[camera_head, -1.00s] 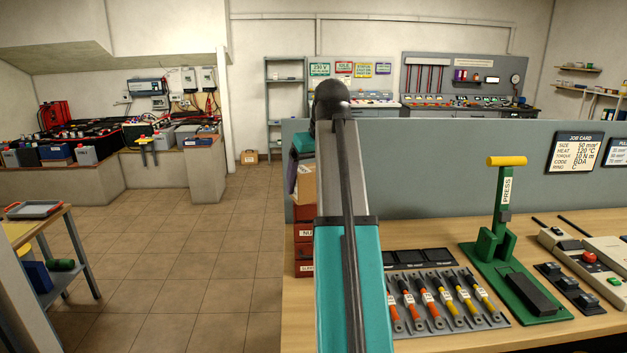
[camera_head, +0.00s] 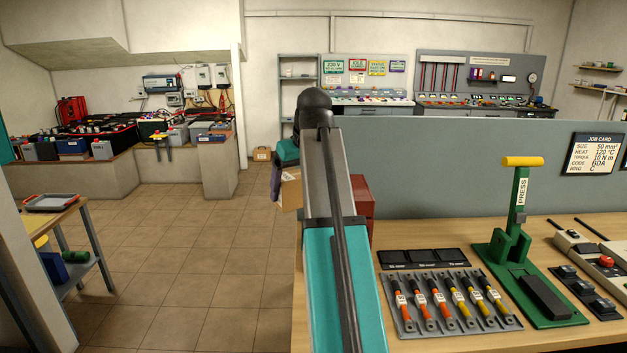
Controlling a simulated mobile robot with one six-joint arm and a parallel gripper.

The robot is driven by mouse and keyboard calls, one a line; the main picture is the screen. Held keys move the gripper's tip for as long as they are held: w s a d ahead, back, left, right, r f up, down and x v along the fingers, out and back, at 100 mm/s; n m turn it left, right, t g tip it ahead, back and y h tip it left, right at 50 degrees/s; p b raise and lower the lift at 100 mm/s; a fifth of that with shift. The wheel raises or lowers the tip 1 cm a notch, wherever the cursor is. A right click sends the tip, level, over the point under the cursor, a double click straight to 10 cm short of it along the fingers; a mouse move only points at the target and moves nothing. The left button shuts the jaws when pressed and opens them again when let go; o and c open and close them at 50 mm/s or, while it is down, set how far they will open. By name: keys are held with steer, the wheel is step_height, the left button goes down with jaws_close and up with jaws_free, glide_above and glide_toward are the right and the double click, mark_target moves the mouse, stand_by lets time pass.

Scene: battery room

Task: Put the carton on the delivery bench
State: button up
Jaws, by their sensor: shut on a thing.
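A brown carton (camera_head: 291,192) with a pale label shows just left of my raised arm, beyond the left end of the near workbench. My gripper (camera_head: 284,170) is dark and mostly hidden beside the teal wrist and forearm; it is shut on the carton and holds it off the floor. My arm hides the carton's right side. I cannot tell which bench is the delivery bench. A wooden-topped bench (camera_head: 22,228) with a tray (camera_head: 56,202) stands at the left.
The near workbench (camera_head: 450,338) carries a green press (camera_head: 520,240), a lug rack (camera_head: 445,308) and a red cabinet (camera_head: 364,205) partly behind my arm. A grey partition (camera_head: 450,170) backs it. The tiled floor (camera_head: 190,260) at centre-left is clear.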

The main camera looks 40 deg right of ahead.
steer(key=w+a+f, duration=0.2)
steer(key=a+f, duration=0.4)
steer(key=a, duration=0.5)
steer(key=w+a+f+n, duration=0.1)
steer(key=a+f, duration=0.5)
steer(key=a, duration=0.6)
steer(key=w+a+f+n, duration=0.1)
steer(key=w+a+f, duration=0.1)
steer(key=a+f, duration=0.4)
steer(key=a, duration=0.5)
steer(key=shift+w+a+f+y, duration=0.3)
steer(key=shift+w+y, duration=0.05)
steer(key=shift+y, duration=0.05)
steer(key=shift+a, duration=0.15)
